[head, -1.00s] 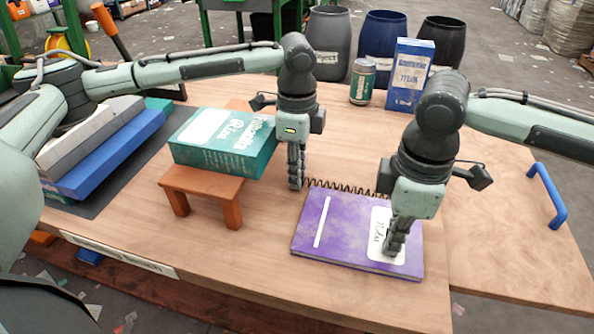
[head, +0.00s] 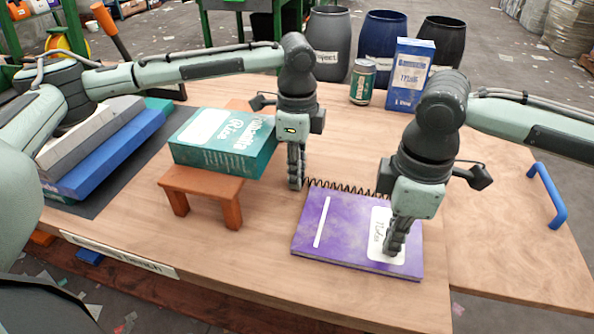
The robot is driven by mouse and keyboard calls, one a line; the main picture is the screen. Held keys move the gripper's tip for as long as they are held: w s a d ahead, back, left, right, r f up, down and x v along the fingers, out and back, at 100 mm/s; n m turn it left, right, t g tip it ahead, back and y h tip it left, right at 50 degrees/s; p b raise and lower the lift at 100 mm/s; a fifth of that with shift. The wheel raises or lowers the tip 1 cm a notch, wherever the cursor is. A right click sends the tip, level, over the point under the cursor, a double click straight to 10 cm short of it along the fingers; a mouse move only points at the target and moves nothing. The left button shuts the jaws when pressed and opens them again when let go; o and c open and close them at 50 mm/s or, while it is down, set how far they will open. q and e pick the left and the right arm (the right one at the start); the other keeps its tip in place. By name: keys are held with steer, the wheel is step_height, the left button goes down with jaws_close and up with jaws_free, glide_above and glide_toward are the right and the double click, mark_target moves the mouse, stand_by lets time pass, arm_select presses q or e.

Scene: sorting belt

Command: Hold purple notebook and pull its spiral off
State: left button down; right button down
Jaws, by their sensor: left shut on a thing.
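The purple notebook (head: 345,232) lies flat on the wooden table, with a white label on its right side. Its dark spiral (head: 345,185) runs along the far edge, and its right part is hidden behind my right arm. My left gripper (head: 296,184) points down at the left end of the spiral and is shut there, apparently on the spiral's end. My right gripper (head: 391,250) points down on the notebook's cover over the label. Its fingers look close together, but I cannot tell whether they are fully shut.
A teal rice box (head: 222,145) rests on a small brown stand (head: 200,182) left of the notebook. A can (head: 362,82) and a blue-white box (head: 409,78) stand at the back. A blue handle (head: 547,195) is at the right edge. Bare table lies right of the notebook.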

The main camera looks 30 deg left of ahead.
arm_select(q)
steer(key=shift+r, duration=0.1)
arm_select(e)
steer(key=shift+s+f, duration=0.1)
steer(key=shift+f, duration=0.65)
